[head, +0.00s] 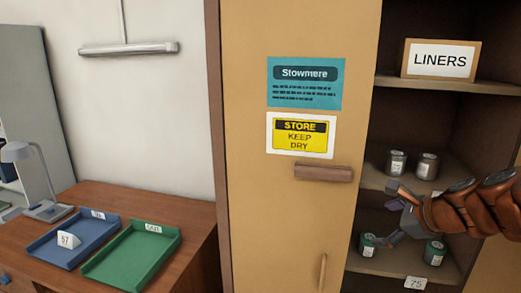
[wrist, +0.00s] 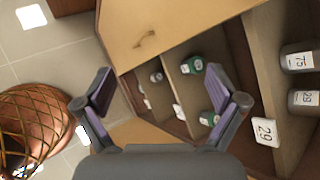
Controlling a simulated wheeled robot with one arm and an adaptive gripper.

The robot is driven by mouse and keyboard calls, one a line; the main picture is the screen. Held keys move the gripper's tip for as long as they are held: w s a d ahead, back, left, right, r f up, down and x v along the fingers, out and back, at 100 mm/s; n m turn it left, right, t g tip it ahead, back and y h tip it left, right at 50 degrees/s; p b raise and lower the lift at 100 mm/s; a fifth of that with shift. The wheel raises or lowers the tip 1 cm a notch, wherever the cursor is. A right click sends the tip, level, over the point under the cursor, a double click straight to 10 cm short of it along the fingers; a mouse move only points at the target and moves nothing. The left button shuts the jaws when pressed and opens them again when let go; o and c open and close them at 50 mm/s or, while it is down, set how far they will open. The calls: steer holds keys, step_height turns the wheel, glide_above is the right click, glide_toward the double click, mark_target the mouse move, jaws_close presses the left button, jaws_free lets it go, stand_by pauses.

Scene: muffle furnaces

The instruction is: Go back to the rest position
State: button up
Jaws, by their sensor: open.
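My gripper (head: 388,218) is at the right of the head view, in front of the open side of a tall cabinet. It is at about the height of the shelves with the jars. Its two fingers are spread apart with nothing between them. In the wrist view my gripper (wrist: 166,92) also shows wide open and empty, with the cabinet's shelves beyond and to the right. My arm comes in from the right edge of the head view.
The cabinet door (head: 298,215) has a wooden handle. Grey jars (head: 428,165) stand on the middle shelf. Green-lidded jars (head: 435,251) stand below, close to my fingers. A LINERS sign (head: 441,60) is above. Blue (head: 62,256) and green (head: 130,262) trays lie on a desk.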

steer(key=s+a+f+n+g, duration=0.35)
steer(key=s+a+n, duration=0.25)
steer(key=a, duration=0.2)
steer(key=s+a+f+n+g, duration=0.2)
steer(key=s+a+f+n, duration=0.2)
steer(key=s+a+n, duration=0.25)
steer(key=s+f+n+g+h, duration=0.1)
steer(key=s+f+n+g, duration=0.1)
steer(key=s+n, duration=0.3)
steer(key=s+f+n+g+h, duration=0.2)
steer(key=s+n, duration=0.4)
steer(key=s, duration=0.6)
step_height(320, 180, down, 2)
steer(key=shift+a+g, duration=0.4)
steer(key=shift+g, duration=0.25)
steer(key=shift+s+d+n, duration=0.2)
steer(key=shift+s+n, duration=0.15)
steer(key=shift+s, duration=0.1)
steer(key=shift+c, duration=0.3)
